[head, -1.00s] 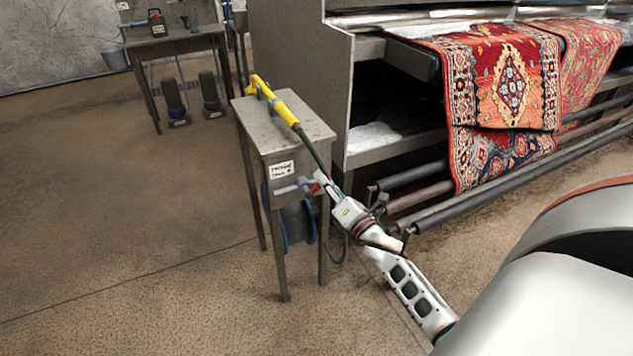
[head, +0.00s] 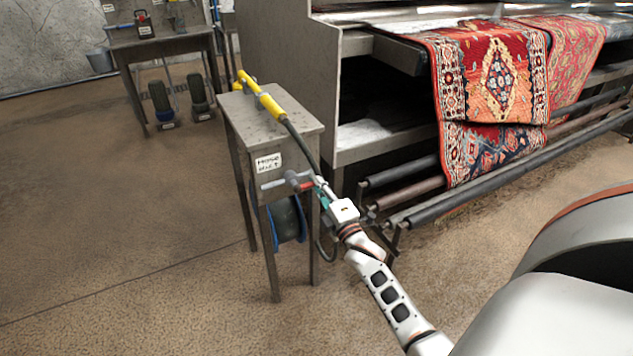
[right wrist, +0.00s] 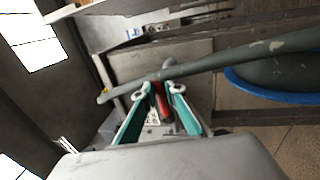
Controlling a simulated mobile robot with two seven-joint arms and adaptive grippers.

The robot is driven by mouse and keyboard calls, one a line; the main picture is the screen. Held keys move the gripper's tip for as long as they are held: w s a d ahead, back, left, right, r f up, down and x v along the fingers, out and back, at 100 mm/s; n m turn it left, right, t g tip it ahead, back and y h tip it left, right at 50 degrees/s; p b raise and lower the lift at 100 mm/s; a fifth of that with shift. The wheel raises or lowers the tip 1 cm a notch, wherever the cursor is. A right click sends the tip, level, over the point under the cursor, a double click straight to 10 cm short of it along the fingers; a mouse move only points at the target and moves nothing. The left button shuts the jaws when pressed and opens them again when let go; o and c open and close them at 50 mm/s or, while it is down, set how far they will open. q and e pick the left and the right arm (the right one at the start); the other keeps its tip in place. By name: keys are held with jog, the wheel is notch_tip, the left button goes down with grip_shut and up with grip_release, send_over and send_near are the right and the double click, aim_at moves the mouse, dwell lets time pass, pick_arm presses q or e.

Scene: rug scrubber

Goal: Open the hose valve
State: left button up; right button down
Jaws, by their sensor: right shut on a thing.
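The hose valve is a grey pipe (head: 273,183) with a red handle (head: 293,180) on the front of a small metal stand, under a white label. My right gripper (head: 313,189) reaches it from the lower right. My left gripper is not in view.
The metal stand (head: 262,108) carries a yellow spray wand (head: 262,97) with a dark hose running down past my gripper. A blue-rimmed hose reel (head: 287,220) hangs under the valve. A rug machine with a red rug (head: 495,85) stands close on the right. The left floor is clear.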

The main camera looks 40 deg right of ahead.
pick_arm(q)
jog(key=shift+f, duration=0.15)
pick_arm(e)
jog(key=shift+f, duration=0.15)
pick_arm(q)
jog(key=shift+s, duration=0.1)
pick_arm(e)
jog(key=c, duration=2.1)
grip_release()
jog(key=v, duration=0.7)
jog(key=shift+s, duration=0.25)
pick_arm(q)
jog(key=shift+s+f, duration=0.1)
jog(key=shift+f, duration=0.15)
pick_arm(e)
jog(key=v, duration=0.9)
jog(key=shift+s+f, duration=0.2)
jog(key=shift+f, duration=0.05)
jog(key=shift+w, duration=0.1)
